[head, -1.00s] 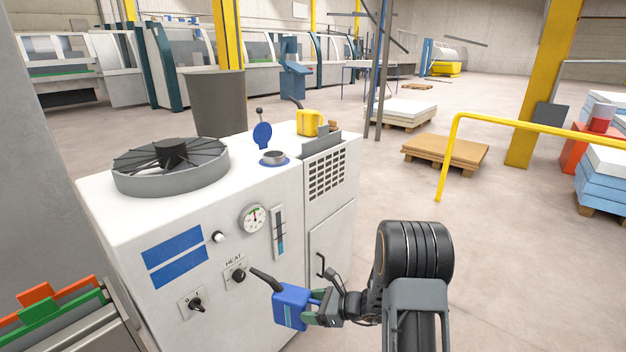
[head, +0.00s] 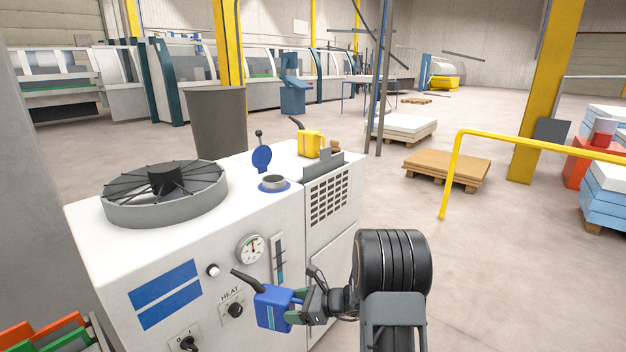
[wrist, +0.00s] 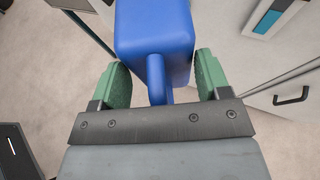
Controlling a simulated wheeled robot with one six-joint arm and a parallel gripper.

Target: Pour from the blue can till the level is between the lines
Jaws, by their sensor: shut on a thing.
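The blue can (head: 271,309) has a dark spout pointing up and left. It is in front of the white machine, below the filler opening. My gripper (head: 301,301) is shut on the can's handle. In the wrist view the blue can (wrist: 153,30) shows between the green fingers of my gripper (wrist: 160,82). The filler neck (head: 274,183) is on the machine top, with its blue lid (head: 262,158) standing open behind it. The sight gauge (head: 279,259) is a narrow vertical strip on the machine front; its lines are too small to read.
The white machine (head: 225,228) carries a round fan (head: 165,192), a dial (head: 250,248) and a heat knob (head: 235,310). A yellow can (head: 311,143) stands on top behind the filler neck. A yellow rail (head: 450,175) is at the right. The floor between is clear.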

